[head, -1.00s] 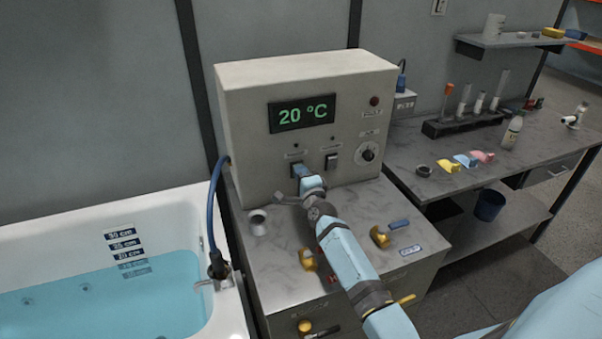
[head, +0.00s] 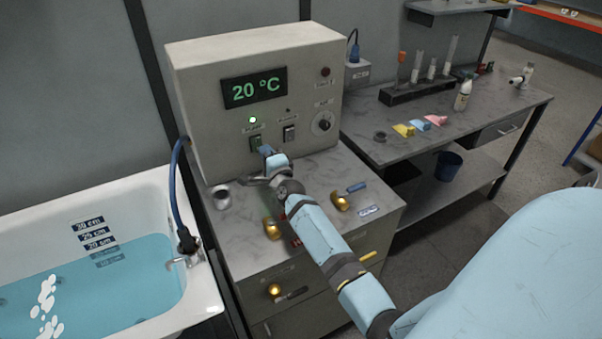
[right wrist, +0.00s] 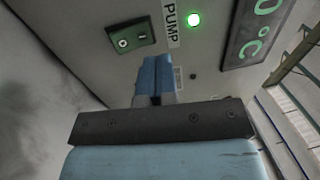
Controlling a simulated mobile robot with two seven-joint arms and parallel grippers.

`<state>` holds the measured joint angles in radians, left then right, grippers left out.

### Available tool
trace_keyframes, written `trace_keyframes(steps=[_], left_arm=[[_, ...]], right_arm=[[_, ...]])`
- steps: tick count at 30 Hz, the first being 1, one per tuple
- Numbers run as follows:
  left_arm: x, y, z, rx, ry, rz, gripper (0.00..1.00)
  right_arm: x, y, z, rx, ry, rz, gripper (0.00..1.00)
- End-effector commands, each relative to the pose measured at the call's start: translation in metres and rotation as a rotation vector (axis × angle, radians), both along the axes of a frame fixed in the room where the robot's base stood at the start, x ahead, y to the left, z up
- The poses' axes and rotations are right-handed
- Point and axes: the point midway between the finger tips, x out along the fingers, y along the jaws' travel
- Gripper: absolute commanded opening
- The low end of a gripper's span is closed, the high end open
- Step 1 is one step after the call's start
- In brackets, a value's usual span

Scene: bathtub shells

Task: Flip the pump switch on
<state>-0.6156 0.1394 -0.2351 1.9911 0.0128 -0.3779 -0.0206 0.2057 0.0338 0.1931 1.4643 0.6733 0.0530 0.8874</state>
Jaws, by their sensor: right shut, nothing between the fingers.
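The pump switch (head: 256,144) is on the front of the beige control box (head: 210,125), below the "20 °C" display. It is the left of two rocker switches, and the small lamp above it glows green. In the right wrist view the switch (right wrist: 132,37) is green next to a "PUMP" label (right wrist: 171,25) and the lit green lamp (right wrist: 194,19). My right gripper (head: 266,150) is shut and empty, with its blue fingertips just right of and below the switch. In the right wrist view the shut fingers (right wrist: 154,76) point at the panel beside the switch. My left gripper is not in view.
A second rocker switch (head: 289,133) and a dial (head: 323,123) are right of the pump switch. The bathtub (head: 195,275) with blue water and white foam is at the left. Brass-coloured pieces (head: 271,229) lie on the cabinet top. A lab bench (head: 450,150) stands at the right.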

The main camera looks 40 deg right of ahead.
Motion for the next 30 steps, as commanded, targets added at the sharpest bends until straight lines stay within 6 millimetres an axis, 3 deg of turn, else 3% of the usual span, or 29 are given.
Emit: trace_keyframes(steps=[1, 9, 18, 24, 30], left_arm=[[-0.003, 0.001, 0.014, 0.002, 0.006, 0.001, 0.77], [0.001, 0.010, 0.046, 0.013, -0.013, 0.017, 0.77], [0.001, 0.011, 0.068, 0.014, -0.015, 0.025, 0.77], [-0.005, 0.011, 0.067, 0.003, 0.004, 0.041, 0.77], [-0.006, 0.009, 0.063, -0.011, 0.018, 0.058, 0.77]], right_arm=[[-0.016, 0.003, 0.008, 0.000, 0.007, 0.001, 0.00], [-0.082, 0.019, 0.016, -0.001, 0.006, 0.001, 0.00], [-0.149, 0.035, 0.024, 0.000, 0.005, 0.001, 0.00], [-0.176, 0.040, 0.026, 0.000, 0.004, 0.000, 0.00], [-0.183, 0.042, 0.027, 0.000, 0.002, -0.001, 0.00]])
